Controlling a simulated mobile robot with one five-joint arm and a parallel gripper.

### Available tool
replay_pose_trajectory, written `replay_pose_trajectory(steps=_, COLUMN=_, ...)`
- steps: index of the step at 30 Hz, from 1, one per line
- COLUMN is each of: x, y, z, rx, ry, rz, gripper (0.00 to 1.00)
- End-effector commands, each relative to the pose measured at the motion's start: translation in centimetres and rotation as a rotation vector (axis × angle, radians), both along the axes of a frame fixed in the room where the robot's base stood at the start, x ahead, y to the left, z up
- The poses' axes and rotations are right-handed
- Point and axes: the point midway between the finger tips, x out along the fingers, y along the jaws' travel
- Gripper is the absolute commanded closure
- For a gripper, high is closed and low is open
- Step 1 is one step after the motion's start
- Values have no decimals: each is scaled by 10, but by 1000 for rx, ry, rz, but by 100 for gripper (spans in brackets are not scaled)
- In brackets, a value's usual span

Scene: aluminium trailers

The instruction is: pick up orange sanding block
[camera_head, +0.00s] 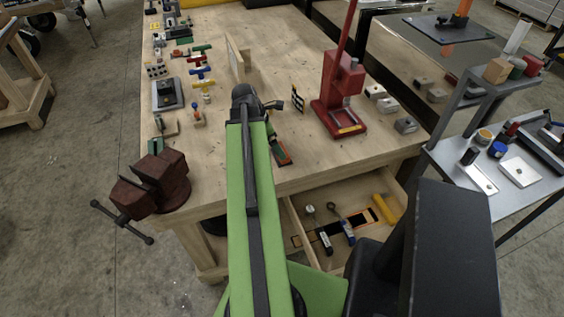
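My green arm reaches forward over the wooden workbench (215,170). My gripper (270,106), dark, is at its far end above the bench top, partly hidden by the arm; its finger opening cannot be made out. An orange-and-dark block with a green part (283,155) lies on the bench just right of my arm, nearer than the gripper and apart from it. It may be the orange sanding block, but it is too small to be sure. A yellow-orange piece (385,209) lies in the open drawer (292,225).
A red arbor press (342,95) stands right of the gripper, with metal blocks (405,125) beside it. A dark red vise (150,185) sits at the front left corner. Small tools line the left edge. A grey cart (500,165) stands at right.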

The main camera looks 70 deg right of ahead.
Motion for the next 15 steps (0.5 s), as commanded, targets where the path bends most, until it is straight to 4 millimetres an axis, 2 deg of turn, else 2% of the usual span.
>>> replay_pose_trajectory(steps=5, x=-2, y=-1, z=-4, rx=0, ry=0, rz=0, gripper=0)
replay_pose_trajectory(steps=15, x=-17, y=-15, z=-51, rx=0, ry=0, rz=-2, gripper=0)
